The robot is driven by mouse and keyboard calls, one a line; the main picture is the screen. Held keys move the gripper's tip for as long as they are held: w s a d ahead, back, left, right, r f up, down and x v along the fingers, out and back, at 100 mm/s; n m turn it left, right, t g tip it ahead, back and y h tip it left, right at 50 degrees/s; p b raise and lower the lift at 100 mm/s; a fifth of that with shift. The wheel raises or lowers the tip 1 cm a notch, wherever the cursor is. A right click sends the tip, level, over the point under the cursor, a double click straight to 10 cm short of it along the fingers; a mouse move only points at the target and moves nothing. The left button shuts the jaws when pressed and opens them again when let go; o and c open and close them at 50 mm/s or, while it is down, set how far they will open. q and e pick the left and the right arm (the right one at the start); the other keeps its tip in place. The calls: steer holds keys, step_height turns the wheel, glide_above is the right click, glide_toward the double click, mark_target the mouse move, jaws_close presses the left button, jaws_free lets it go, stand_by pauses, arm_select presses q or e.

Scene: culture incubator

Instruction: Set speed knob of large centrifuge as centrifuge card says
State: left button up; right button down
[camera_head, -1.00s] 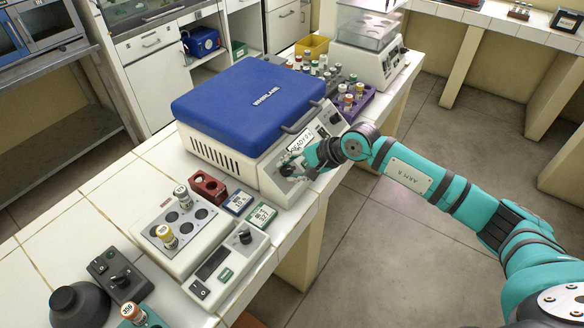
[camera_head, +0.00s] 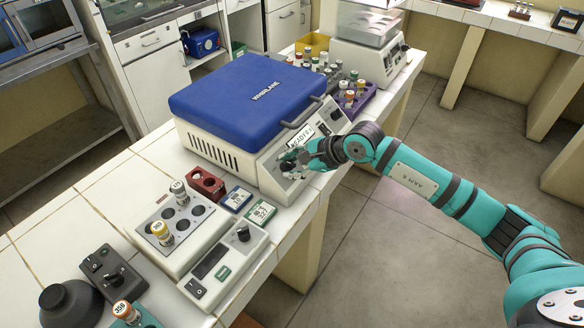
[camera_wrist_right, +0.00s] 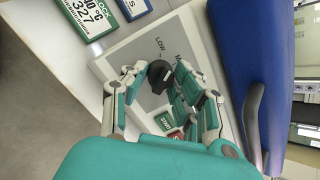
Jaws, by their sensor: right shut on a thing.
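The large centrifuge (camera_head: 222,150) stands on the tiled bench with its blue lid (camera_head: 250,92) closed. Its sloped front panel has a display reading READY (camera_head: 302,140). My right gripper (camera_head: 290,160) is at this panel and hides the knob in the head view. In the right wrist view, my right gripper (camera_wrist_right: 160,68) has its fingers shut on the black speed knob (camera_wrist_right: 160,78), beside the printed word LOW. The exact knob setting cannot be read. My left gripper is out of view.
A tube block with vials (camera_head: 178,226), a red block (camera_head: 206,185) and a small control box with a knob (camera_head: 226,262) stand left of the cards. A purple rack (camera_head: 360,98) stands behind the centrifuge's right side. Open floor lies right of the bench.

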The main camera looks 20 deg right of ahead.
steer(key=m+b, duration=0.1)
steer(key=m, duration=0.3)
steer(key=shift+f+t, duration=0.1)
steer(key=shift+t, duration=0.2)
steer(key=shift+m+h+b, duration=0.4)
steer(key=shift+m+b, duration=0.1)
steer(key=shift+m, duration=0.7)
steer(key=c, duration=1)
jaws_free()
steer(key=shift+s, duration=0.1)
steer(key=v, duration=1.2)
steer(key=shift+a, duration=0.15)
